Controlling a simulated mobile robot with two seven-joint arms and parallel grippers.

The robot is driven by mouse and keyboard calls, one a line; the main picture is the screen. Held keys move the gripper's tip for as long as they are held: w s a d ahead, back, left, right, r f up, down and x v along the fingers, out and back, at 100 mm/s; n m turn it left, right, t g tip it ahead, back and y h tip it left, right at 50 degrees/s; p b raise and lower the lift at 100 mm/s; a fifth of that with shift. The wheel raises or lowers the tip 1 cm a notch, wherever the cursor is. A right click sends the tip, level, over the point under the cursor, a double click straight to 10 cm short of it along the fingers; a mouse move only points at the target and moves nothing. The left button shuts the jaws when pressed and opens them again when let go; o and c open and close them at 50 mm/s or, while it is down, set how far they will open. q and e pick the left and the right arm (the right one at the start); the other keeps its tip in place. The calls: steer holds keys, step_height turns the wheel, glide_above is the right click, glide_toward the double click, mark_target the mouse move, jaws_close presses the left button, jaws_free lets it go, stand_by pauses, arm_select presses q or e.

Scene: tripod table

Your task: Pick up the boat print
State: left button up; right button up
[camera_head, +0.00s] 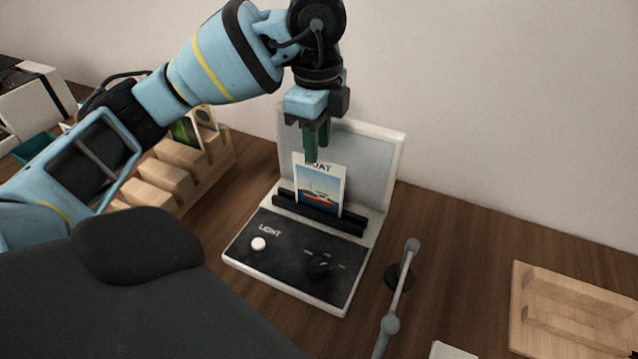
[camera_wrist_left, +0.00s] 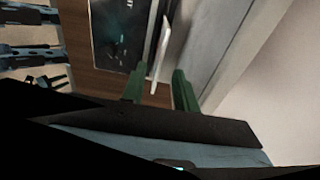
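The boat print (camera_head: 320,190) is a small card with a red boat on blue. It stands upright, leaning slightly, in a black slot holder (camera_head: 335,222) on a white-framed light stand (camera_head: 394,160). My left gripper (camera_head: 316,158) points down at the print's top edge, and its green fingers cover part of the lettering. In the left wrist view, the print (camera_wrist_left: 161,45) shows nearly edge-on as a thin pale strip. The left gripper's fingers (camera_wrist_left: 159,82) are apart there, one on each side of the strip, with gaps visible. My right gripper is not seen.
The stand's black base has a white button (camera_head: 258,244) and a dark knob (camera_head: 320,266). A jointed grey rod (camera_head: 404,279) stands to its right. A wooden slotted rack (camera_head: 166,182) with other cards is at left; a wooden tray (camera_head: 560,285) is at right.

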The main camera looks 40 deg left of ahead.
mark_target(318, 164)
arm_select(q)
step_height(318, 164, down, 5)
steer(key=shift+f+b, duration=0.1)
steer(key=shift+b, duration=0.25)
steer(key=shift+d, duration=0.1)
jaws_close()
